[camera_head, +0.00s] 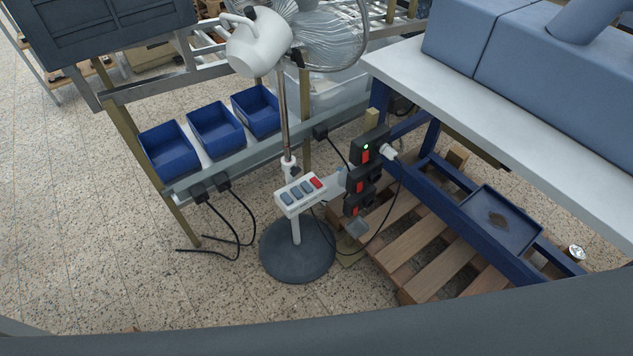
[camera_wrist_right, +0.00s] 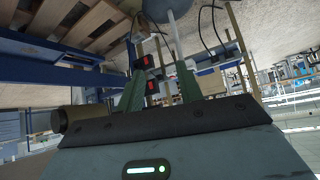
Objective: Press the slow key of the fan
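The fan stands on the floor in the head view, with a white motor housing (camera_head: 259,42), a wire cage (camera_head: 330,38) and a round dark base (camera_head: 298,250). Its white key box (camera_head: 300,195) on the pole carries several grey-blue keys (camera_head: 296,194) and one red key (camera_head: 316,182). I cannot read any labels, so which key is slow is not shown. My right gripper (camera_wrist_right: 160,76) shows only in the right wrist view, open and empty, fingers apart. The fan's base (camera_wrist_right: 165,8) and pole (camera_wrist_right: 174,38) appear beyond the fingers. My left gripper is not in view.
Black switch boxes with red rockers (camera_head: 368,146) stand just right of the key box, with a plugged-in cable. A wooden pallet (camera_head: 428,243) and a blue-framed table (camera_head: 395,62) are at right. Blue bins (camera_head: 166,148) line a rack at left. Speckled floor left of the fan is mostly clear.

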